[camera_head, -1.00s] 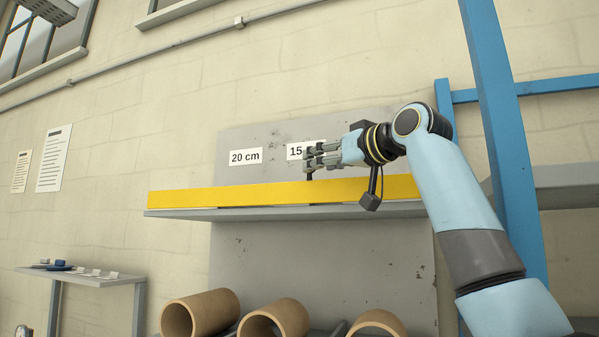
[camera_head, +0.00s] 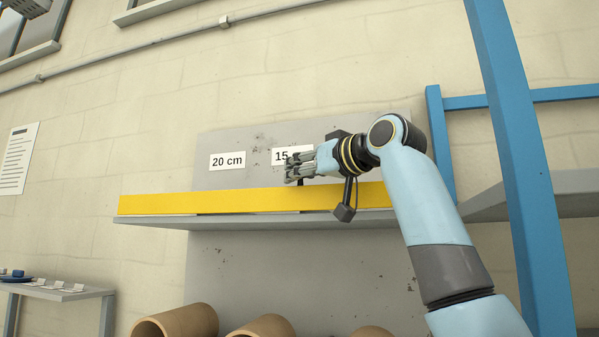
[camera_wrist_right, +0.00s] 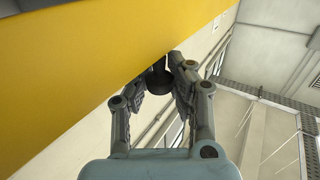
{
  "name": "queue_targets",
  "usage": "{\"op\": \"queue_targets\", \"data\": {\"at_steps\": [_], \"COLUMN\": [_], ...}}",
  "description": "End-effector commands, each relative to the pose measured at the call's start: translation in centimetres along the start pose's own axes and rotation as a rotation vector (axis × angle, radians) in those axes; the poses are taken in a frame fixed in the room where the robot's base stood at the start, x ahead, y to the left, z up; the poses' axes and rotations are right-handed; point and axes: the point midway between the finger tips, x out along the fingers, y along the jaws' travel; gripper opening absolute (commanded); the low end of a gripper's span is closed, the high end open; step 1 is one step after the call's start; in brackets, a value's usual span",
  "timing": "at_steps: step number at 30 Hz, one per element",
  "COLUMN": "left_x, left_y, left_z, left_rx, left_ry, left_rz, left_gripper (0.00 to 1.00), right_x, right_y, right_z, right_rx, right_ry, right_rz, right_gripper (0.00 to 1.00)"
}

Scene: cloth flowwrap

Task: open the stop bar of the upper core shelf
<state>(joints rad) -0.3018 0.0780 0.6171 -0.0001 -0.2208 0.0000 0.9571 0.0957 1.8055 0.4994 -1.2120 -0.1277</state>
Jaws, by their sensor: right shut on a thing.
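The stop bar is a long yellow bar (camera_head: 215,202) along the front edge of the grey upper shelf (camera_head: 165,222) in the head view. It stands upright at the shelf edge. My right gripper (camera_head: 293,171) is at the bar's top edge, in front of the "15" label. In the right wrist view the yellow bar (camera_wrist_right: 90,55) fills the upper left. There my right gripper (camera_wrist_right: 163,82) is shut on a dark knob (camera_wrist_right: 158,80) beside the bar's edge. The fingers hide part of the knob. My left gripper is not in view.
Brown cardboard cores (camera_head: 178,324) lie below the shelf. A blue upright post (camera_head: 515,150) stands right of my right arm. A "20 cm" label (camera_head: 227,161) is on the grey back panel. A small side table (camera_head: 60,292) stands at lower left.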

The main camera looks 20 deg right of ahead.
Motion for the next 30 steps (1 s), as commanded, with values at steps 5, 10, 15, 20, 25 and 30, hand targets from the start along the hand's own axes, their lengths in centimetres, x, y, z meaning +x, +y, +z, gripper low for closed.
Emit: {"op": "queue_targets", "data": {"at_steps": [5,10,15,20,25,30], "left_x": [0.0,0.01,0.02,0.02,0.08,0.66], "left_y": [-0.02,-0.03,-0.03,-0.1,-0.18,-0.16], "left_z": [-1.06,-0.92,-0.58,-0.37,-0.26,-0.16], "left_rx": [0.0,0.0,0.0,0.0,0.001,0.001], "left_ry": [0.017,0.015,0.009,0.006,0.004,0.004], "left_rz": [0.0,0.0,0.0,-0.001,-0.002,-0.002], "left_gripper": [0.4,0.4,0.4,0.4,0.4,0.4], "right_x": [-0.02,-0.02,-0.02,-0.01,-0.02,-0.16], "right_y": [-0.01,-0.01,-0.01,0.0,0.02,-0.17], "right_z": [0.0,0.05,0.13,0.23,0.31,0.49], "right_rx": [0.0,0.001,0.001,0.003,0.001,-0.022], "right_ry": [0.0,-0.002,-0.004,-0.006,-0.006,0.008], "right_rz": [0.0,0.0,-0.001,-0.001,0.0,0.0], "right_gripper": [0.0,0.0,0.0,0.0,0.0,0.0]}}
